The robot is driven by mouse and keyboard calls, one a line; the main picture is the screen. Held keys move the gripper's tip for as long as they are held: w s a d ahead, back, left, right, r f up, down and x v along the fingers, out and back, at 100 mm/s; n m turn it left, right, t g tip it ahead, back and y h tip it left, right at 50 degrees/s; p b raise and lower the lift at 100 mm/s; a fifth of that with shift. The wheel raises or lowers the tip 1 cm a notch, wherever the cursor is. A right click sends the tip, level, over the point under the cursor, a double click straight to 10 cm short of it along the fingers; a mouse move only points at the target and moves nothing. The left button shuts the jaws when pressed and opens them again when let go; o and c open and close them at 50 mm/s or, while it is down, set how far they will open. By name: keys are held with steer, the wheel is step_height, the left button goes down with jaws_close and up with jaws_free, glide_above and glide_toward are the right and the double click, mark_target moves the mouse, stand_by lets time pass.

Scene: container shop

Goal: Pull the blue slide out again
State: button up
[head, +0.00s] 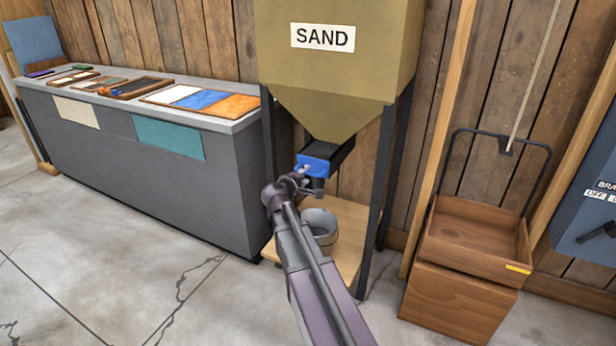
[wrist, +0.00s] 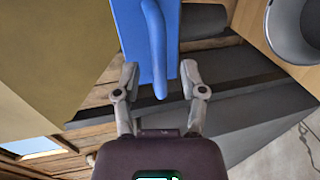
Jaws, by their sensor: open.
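The blue slide (head: 314,165) sits at the mouth of the dark chute under the tan sand hopper (head: 350,75). In the wrist view the blue slide (wrist: 133,40) is a flat plate with a raised blue handle (wrist: 155,50). My gripper (wrist: 160,75) is open, with one finger on either side of the handle's end. I cannot tell whether the fingers touch it. In the head view my gripper (head: 305,182) is right at the slide, and my arm hides part of the area below. A grey bucket (head: 320,226) stands under the chute.
The hopper's dark legs (head: 386,180) stand on both sides. A grey counter (head: 130,140) with trays and colour panels is at left. A wooden box on a rope-hung carrier (head: 475,240) and a blue brake panel (head: 590,215) are at right. The floor at front left is clear.

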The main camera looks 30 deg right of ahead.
steer(key=shift+x, duration=1.15)
jaws_close()
